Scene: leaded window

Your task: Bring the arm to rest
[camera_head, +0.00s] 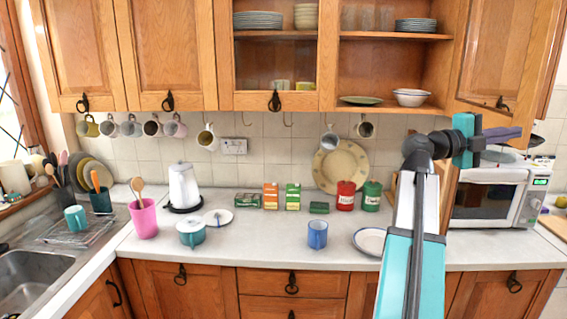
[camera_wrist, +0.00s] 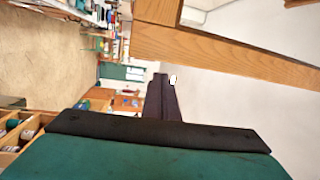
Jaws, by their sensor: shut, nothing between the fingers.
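My teal and grey arm (camera_head: 410,240) rises from the bottom right of the head view, in front of the counter. It bends at a dark joint near the open upper cupboard. My gripper (camera_head: 518,134) points to the right, in front of the area above the microwave. Its dark fingers are together and hold nothing. In the wrist view my gripper (camera_wrist: 160,78) shows its fingers closed, with the room sideways behind them. Whether it touches the cupboard door cannot be told.
An open cupboard door (camera_head: 505,60) hangs just above my gripper. A white microwave (camera_head: 490,205) stands below it. Mugs hang along the wall.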

